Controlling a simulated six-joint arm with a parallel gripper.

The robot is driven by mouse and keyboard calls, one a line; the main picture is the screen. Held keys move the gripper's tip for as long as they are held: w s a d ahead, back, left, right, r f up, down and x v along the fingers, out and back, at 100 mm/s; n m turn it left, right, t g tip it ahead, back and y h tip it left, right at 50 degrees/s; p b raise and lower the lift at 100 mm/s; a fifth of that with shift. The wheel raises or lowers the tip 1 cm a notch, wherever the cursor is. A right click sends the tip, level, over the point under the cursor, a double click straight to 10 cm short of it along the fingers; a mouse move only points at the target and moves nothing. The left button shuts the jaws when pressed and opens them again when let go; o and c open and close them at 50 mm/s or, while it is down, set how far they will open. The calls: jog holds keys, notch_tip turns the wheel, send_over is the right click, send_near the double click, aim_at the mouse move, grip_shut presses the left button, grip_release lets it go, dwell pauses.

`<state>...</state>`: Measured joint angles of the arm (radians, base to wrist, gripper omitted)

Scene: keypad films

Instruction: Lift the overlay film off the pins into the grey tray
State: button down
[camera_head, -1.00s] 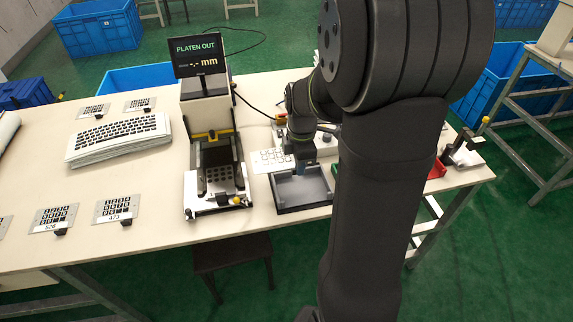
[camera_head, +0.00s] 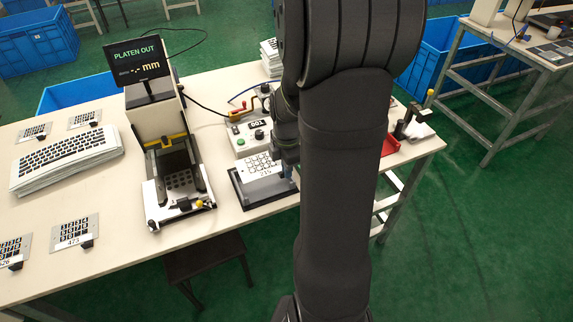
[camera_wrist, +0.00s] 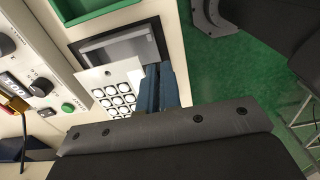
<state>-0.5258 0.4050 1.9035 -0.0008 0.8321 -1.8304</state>
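The overlay film (camera_head: 262,167) is a white sheet with rows of round key windows and a printed number. In the wrist view the film (camera_wrist: 112,88) overlaps the near part of the grey tray (camera_wrist: 120,47). The grey tray also shows in the head view (camera_head: 262,193), at the table's front edge. My gripper (camera_head: 288,170) is at the film's right edge. Its blue fingers (camera_wrist: 160,88) are close together in the wrist view, and the film's edge runs to them. The film appears raised; its exact height is unclear. The pins cannot be made out.
The platen machine (camera_head: 178,180) with its "PLATEN OUT" display (camera_head: 140,62) stands left of the tray. A control box (camera_head: 250,137) with knobs and a green button lies behind the film. A red tray (camera_head: 390,146) is at the right. Keypad plates lie on the left.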

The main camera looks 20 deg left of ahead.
jog(key=shift+f, duration=3.55)
jog(key=shift+f, duration=0.4)
jog(key=c, duration=1.6)
grip_release()
jog(key=shift+o, duration=0.2)
jog(key=shift+r, duration=0.1)
notch_tip(320, 180, up, 17)
jog(key=shift+r, duration=0.15)
notch_tip(320, 180, down, 18)
jog(key=shift+r, duration=0.25)
